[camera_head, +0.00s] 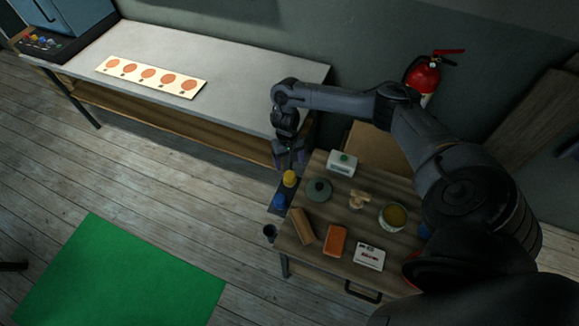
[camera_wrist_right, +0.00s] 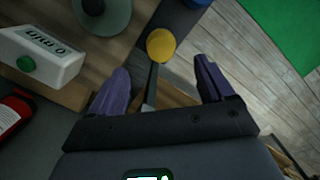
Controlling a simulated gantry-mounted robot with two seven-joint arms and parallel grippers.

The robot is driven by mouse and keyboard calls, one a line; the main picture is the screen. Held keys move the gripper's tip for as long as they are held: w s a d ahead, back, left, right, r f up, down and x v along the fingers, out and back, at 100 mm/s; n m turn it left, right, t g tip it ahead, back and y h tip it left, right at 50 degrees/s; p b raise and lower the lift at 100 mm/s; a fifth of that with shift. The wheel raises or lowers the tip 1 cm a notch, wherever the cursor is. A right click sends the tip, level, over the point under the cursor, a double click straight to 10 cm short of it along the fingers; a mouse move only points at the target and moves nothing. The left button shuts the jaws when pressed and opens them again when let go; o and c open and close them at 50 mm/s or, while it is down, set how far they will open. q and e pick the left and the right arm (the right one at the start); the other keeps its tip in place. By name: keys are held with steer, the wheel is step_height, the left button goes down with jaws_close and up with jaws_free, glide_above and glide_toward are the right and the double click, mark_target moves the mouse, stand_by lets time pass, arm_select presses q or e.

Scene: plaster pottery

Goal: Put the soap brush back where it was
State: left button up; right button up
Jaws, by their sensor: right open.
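My right gripper (camera_head: 289,156) hangs beside the far left corner of the wooden worktable (camera_head: 312,258). In the right wrist view, its purple fingers (camera_wrist_right: 160,70) are spread apart. A slim dark upright piece (camera_wrist_right: 151,86) with a greyish lower part shows between them; it looks like a handle, possibly the soap brush, but I cannot tell. I see no grip on it. Just beyond it is a round yellow top (camera_wrist_right: 161,45), which also shows in the head view (camera_head: 289,178), on a dark strip along the table's left side. My left gripper is not in view.
A blue-topped item (camera_head: 279,201) and a dark cup (camera_head: 270,232) line the table's left side. The tabletop holds a white box with a green knob (camera_head: 342,162), a green disc (camera_head: 319,190), a wooden block (camera_head: 302,227) and an orange block (camera_head: 335,240). Floor lies left.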

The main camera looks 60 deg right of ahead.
steer(key=shift+w+a+r, duration=0.1)
steer(key=shift+a+r, duration=0.05)
steer(key=shift+r, duration=0.15)
steer(key=w+a+f+n+t+y, duration=0.1)
steer(key=a+f+n, duration=0.15)
steer(key=a, duration=0.55)
steer(key=w+a+f+n+t, duration=0.1)
steer(key=a+f+n+t, duration=0.1)
steer(key=a+n, duration=0.35)
steer(key=s+a+r+n+t+y, duration=0.1)
steer(key=a+r+t, duration=0.1)
steer(key=a, duration=0.7)
steer(key=a+r+n+t, duration=0.2)
steer(key=a, duration=0.8)
steer(key=s+d+r+h, duration=0.1)
steer(key=s+d+r, duration=0.1)
steer(key=s, duration=0.3)
steer(key=s+d+r+g, duration=0.1)
steer(key=s+d+r, duration=0.1)
steer(key=s+r, duration=0.1)
steer(key=s+d+r+m+g+h, duration=0.1)
steer(key=s+d+r, duration=0.2)
steer(key=s, duration=0.3)
steer(key=shift+s+h, duration=0.3)
